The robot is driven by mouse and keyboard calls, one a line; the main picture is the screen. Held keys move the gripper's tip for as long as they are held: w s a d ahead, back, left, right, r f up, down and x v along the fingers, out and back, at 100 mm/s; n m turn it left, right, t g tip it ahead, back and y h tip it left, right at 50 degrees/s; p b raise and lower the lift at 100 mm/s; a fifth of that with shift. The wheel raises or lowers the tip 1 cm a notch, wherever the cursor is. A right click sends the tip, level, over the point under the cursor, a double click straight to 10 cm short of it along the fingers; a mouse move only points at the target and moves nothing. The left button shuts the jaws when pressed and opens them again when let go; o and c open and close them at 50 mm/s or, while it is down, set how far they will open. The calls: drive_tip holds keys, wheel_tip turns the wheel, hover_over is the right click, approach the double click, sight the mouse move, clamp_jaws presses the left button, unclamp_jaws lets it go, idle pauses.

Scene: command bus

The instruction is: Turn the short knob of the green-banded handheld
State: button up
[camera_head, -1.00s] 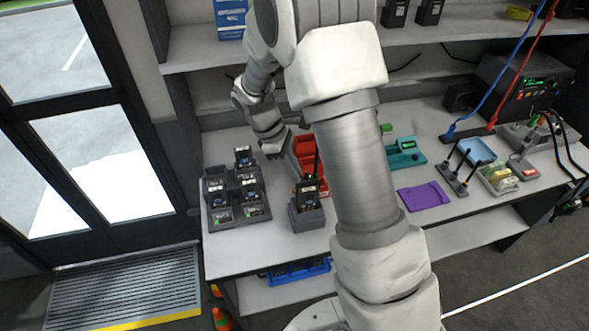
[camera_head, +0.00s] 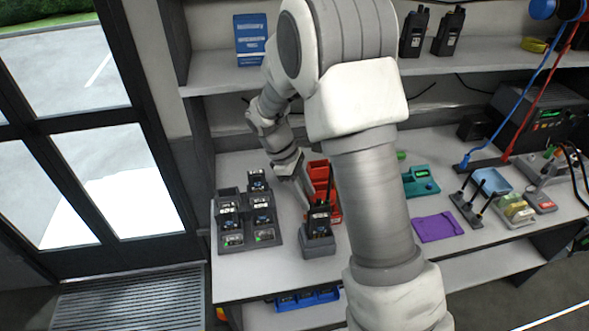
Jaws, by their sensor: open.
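A dark handheld radio (camera_head: 318,221) stands upright in a grey single holder (camera_head: 319,246) near the front of the bench. Its black antenna rises from its top; a small green mark seems to show near the top, but the band and the short knob are too small to tell. My gripper (camera_head: 307,205) points down just left of the top of this handheld. Its jaws are open, with nothing seen between them. I cannot tell whether a finger touches the handheld.
A grey multi-slot charger (camera_head: 246,236) with several handhelds stands to the left. Red bins (camera_head: 322,175) are close behind the gripper. A teal device (camera_head: 421,181) and a purple mat (camera_head: 434,227) lie right of my arm. Two black radios stand on the upper shelf.

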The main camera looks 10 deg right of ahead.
drive_tip(key=v, duration=1.6)
drive_tip(key=shift+r, duration=0.25)
drive_tip(key=shift+a, duration=0.1)
drive_tip(key=shift+a, duration=0.15)
